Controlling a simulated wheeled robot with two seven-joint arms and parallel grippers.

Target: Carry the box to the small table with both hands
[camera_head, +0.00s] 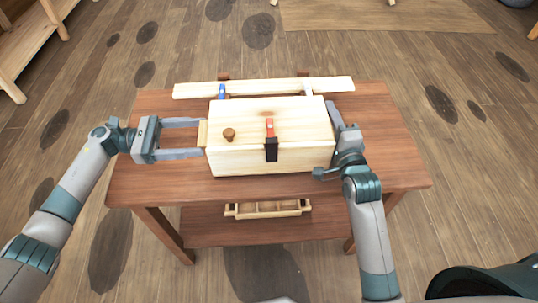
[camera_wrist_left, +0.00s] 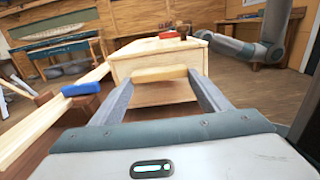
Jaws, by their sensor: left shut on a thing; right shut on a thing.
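The box (camera_head: 285,155) is pale wood with a flat lid and a side handle (camera_wrist_left: 160,74). In the head view it is level over the middle of the brown table (camera_head: 385,165); I cannot tell whether it touches the top. My left gripper (camera_head: 203,137) is shut on the left handle, and its fingers flank that handle in the left wrist view (camera_wrist_left: 160,84). My right gripper (camera_head: 332,125) is at the box's right side, shut on it; its grip point is mostly hidden. A brown knob (camera_head: 229,134) and a red-and-black piece (camera_head: 270,138) show on the box.
A pale plank (camera_head: 264,88) lies behind the box along the table's back edge, with a blue clamp-like piece (camera_head: 222,91) by it. A small tray (camera_head: 268,209) sits on the lower shelf. Wooden floor is open around the table; a wooden rack (camera_head: 22,50) stands far left.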

